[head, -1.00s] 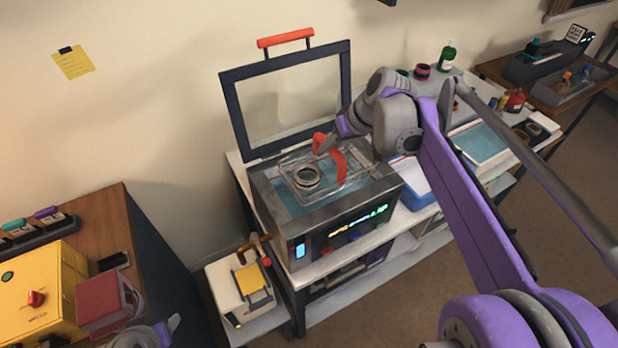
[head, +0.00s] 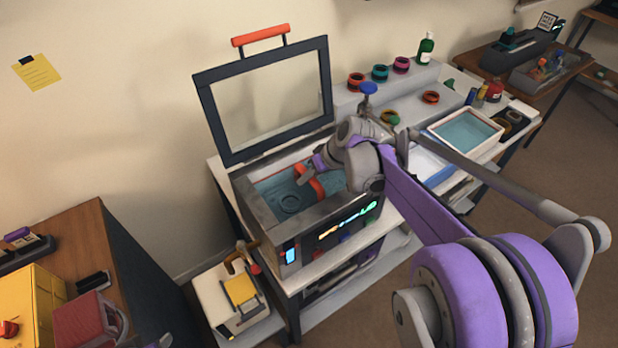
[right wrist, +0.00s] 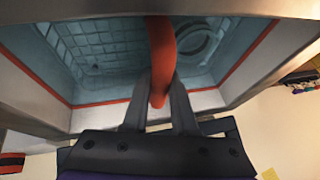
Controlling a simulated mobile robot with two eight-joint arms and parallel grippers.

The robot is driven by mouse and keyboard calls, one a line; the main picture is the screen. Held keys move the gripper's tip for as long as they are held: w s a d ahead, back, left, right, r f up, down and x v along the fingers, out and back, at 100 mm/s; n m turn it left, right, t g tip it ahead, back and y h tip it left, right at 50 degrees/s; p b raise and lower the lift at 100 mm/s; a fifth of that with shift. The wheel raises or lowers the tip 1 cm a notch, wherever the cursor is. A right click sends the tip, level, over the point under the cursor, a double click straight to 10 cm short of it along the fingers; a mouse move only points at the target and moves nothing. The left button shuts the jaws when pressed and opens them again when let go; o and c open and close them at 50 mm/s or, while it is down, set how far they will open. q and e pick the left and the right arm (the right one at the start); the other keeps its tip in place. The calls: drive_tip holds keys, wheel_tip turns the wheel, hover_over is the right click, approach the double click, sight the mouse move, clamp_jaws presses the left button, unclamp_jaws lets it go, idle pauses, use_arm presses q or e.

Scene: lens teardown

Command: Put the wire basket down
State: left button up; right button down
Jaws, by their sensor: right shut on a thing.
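The wire basket (right wrist: 95,45) sits down inside the tank of the grey cleaner (head: 268,232). Its mesh shows under blue-grey liquid in the right wrist view. Its red-orange handle (head: 316,184) arches up above the liquid. My right gripper (head: 308,172) is shut on this handle, and the right wrist view also shows the handle (right wrist: 162,45) between the two fingers. A round ring (head: 290,204) lies in the basket. Whether the basket touches the tank floor cannot be told. My left gripper does not show clearly.
The cleaner's framed lid (head: 228,120) stands open behind the tank. Several coloured rings (head: 356,80) and a green bottle (head: 426,48) stand on the shelf behind. A white tray (head: 490,123) with blue liquid is at right. The tank walls closely surround the basket.

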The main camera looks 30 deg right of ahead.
drive_tip(key=shift+f, duration=0.2)
drive_tip(key=c, duration=0.7)
unclamp_jaws()
drive_tip(key=shift+r, duration=0.15)
drive_tip(key=shift+s+r, duration=0.15)
drive_tip(key=shift+r, duration=0.1)
drive_tip(key=v, duration=1.1)
drive_tip(key=shift+s+r+p, duration=0.15)
drive_tip(key=shift+p, duration=0.25)
drive_tip(key=shift+s+d, duration=0.1)
drive_tip(key=shift+d, duration=0.1)
